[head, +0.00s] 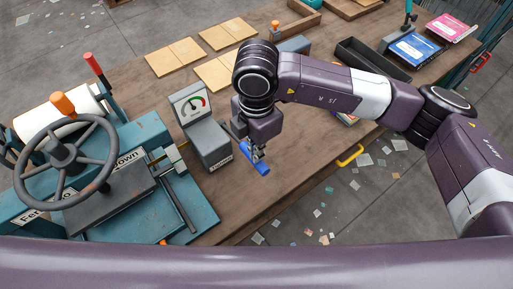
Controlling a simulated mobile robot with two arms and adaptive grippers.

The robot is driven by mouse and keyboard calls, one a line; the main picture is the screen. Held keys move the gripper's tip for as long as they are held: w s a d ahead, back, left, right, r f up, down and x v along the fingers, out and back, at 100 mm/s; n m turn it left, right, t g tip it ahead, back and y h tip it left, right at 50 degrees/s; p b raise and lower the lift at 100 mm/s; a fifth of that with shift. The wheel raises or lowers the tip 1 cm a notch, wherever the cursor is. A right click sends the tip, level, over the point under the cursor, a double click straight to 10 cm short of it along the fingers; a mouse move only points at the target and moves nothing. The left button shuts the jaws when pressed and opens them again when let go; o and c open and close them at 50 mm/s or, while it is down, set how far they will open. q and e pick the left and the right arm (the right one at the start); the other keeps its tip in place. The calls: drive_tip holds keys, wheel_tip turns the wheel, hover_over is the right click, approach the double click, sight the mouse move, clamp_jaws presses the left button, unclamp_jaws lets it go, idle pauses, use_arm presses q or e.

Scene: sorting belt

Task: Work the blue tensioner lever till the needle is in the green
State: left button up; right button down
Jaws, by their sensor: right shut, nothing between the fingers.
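The blue tensioner lever (257,166) sticks out at the front of the grey tensioner box (209,147), near the front edge of the wooden bench. The gauge (191,104) stands on top of that box, with a white face and a red and green arc. Its needle is too small to read for certain. My right gripper (254,154) is shut and points down right at the blue lever, with nothing between its fingers. Whether it touches the lever cannot be told. The lever's base is partly hidden behind the gripper. My left gripper is out of view.
A teal machine with a grey handwheel (66,162) and an orange knob stands at the left. Several cardboard sheets (175,57) lie at the back of the bench (290,182). A dark tray (372,58) and books (415,48) are at the right. Scraps litter the floor.

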use_arm(q)
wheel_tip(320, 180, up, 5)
drive_tip(key=p, duration=0.5)
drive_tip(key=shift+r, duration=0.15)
use_arm(e)
wheel_tip(320, 180, up, 10)
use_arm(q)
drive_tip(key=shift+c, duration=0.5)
use_arm(e)
drive_tip(key=shift+r, duration=0.1)
